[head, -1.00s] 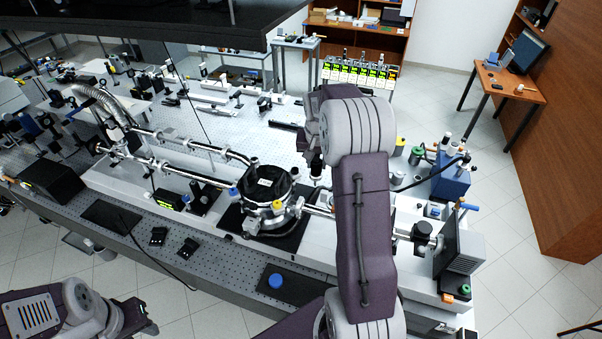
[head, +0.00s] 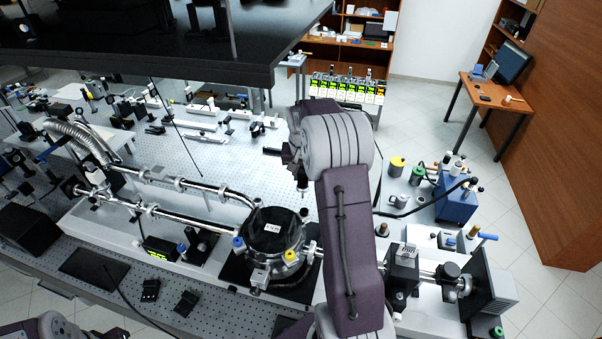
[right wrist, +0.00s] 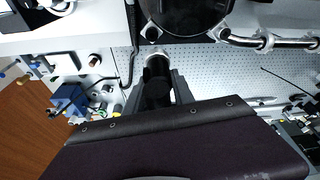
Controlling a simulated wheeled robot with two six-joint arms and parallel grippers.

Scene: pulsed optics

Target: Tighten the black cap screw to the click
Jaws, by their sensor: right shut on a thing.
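My right gripper (head: 300,176) hangs above the bench, just beyond the round black-lidded chamber (head: 272,228) in the head view. In the right wrist view the gripper (right wrist: 157,92) is shut on a dark cylindrical tool (right wrist: 157,80) that points away from the camera, with a bright metal ring (right wrist: 153,55) around its far end. In the head view the tool's lower end (head: 303,186) hangs clear of the chamber. I cannot pick out the black cap screw in either view. Only part of my left arm shows at the lower left; its gripper is out of view.
Steel pipes (head: 170,178) run left from the chamber. A black overhead shelf (head: 150,45) spans the upper left. A blue box (head: 455,200) and yellow-topped canister (head: 397,165) stand right of my right arm. The perforated bench top (head: 240,160) behind the chamber is mostly clear.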

